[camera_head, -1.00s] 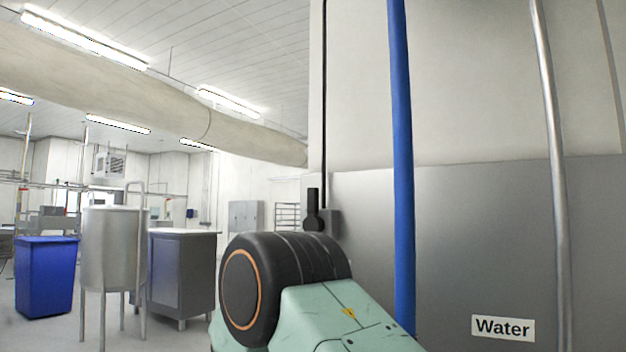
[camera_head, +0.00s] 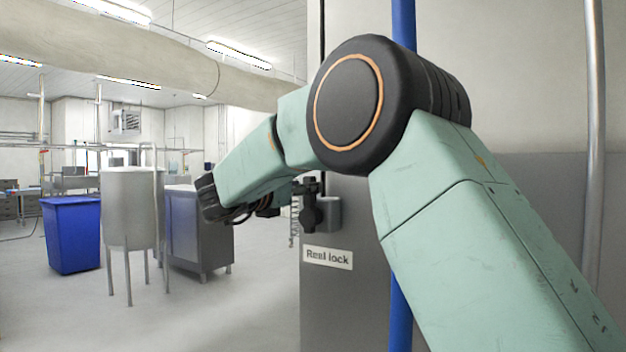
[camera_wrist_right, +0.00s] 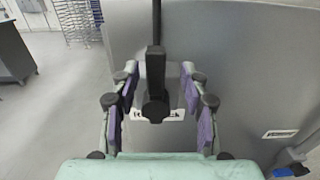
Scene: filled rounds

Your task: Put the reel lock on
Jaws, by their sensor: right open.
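The reel lock (camera_head: 311,215) is a black upright lever with a round knob on a small grey bracket at the edge of the grey wall panel. A "Reel lock" label (camera_head: 328,258) is below it. In the right wrist view the black lever (camera_wrist_right: 155,75) stands upright between the finger pads, with gaps on both sides. My right gripper (camera_wrist_right: 159,85) is open, its purple pads on either side of the lever; I see no contact. In the head view my right arm crosses in front and partly hides the lever; its fingers there are small and dark. My left gripper is not in view.
A blue pipe (camera_head: 401,310) and a grey pipe (camera_head: 594,140) run down the wall panel. A steel tank (camera_head: 130,210), a blue bin (camera_head: 71,235) and a grey cabinet (camera_head: 200,235) stand on the left. Floor between them and the panel is clear.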

